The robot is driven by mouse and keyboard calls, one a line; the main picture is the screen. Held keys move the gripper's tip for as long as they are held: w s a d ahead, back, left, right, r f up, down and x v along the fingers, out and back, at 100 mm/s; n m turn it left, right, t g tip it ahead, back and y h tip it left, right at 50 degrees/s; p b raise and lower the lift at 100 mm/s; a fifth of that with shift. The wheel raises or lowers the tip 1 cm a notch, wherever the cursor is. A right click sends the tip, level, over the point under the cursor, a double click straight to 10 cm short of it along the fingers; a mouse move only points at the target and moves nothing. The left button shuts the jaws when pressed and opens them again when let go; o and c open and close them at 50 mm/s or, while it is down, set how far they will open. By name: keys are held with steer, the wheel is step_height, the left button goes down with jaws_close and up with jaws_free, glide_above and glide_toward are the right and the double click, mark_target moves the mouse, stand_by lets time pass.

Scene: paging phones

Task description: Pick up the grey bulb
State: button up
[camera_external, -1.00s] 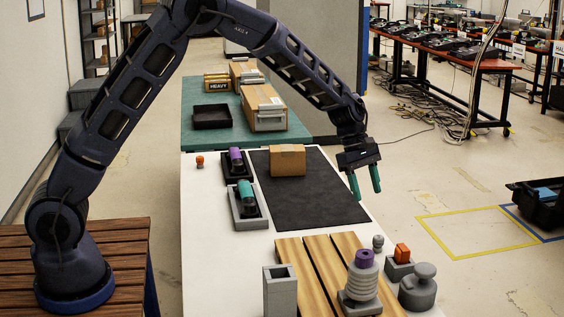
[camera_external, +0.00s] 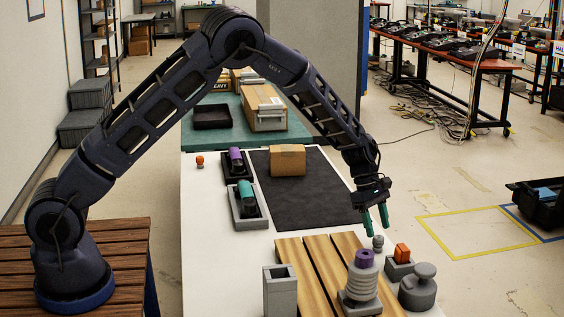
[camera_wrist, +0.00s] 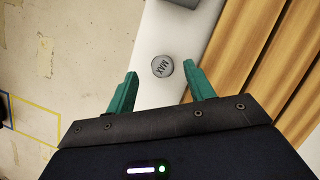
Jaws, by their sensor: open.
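The grey bulb (camera_external: 378,243) stands on the white table near its right edge, beside the wooden slats. In the wrist view a round grey top marked "MAX" (camera_wrist: 162,66) shows on the white surface, ahead of and between the fingertips; it appears to be the bulb seen from above. My gripper (camera_external: 376,220) points down just above the bulb, its green fingers apart. In the wrist view my gripper (camera_wrist: 163,82) is open with nothing between its fingers. I cannot tell the exact gap to the bulb.
Close by are an orange block in a grey holder (camera_external: 399,265), a grey knobbed weight (camera_external: 418,287) and a ribbed stack with a purple top (camera_external: 363,280). Wooden slats (camera_external: 310,265) lie to the left. A cardboard box (camera_external: 288,160) sits on the dark mat (camera_external: 310,200).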

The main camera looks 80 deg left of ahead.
mark_target(378, 237)
steer(key=x, duration=0.5)
steer(key=shift+s+a, duration=0.1)
steer(key=shift+s, duration=0.15)
steer(key=c, duration=1)
